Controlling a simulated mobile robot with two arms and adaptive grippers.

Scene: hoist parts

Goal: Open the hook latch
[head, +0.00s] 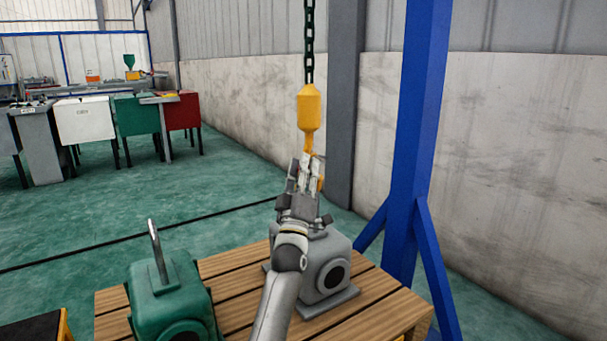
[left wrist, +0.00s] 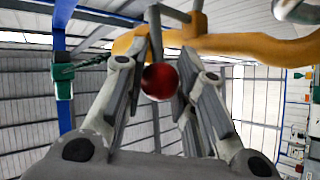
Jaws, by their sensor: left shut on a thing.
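The yellow hoist hook (head: 310,108) hangs from a dark chain. My left gripper (head: 305,167) is raised to its lower part and hides most of the hook's curve. In the left wrist view the yellow hook (left wrist: 245,45) crosses the top of the picture. A round red knob (left wrist: 161,82), seemingly part of the hook latch, sits between the fingers of my left gripper (left wrist: 172,50). The gripper is shut on it. My right gripper is in neither view.
A grey housing (head: 327,265) and a green housing with a metal loop on top (head: 172,290) stand on a slatted wooden pallet (head: 385,310) below the hook. A blue post (head: 415,130) rises close on the right. Open green floor lies to the left.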

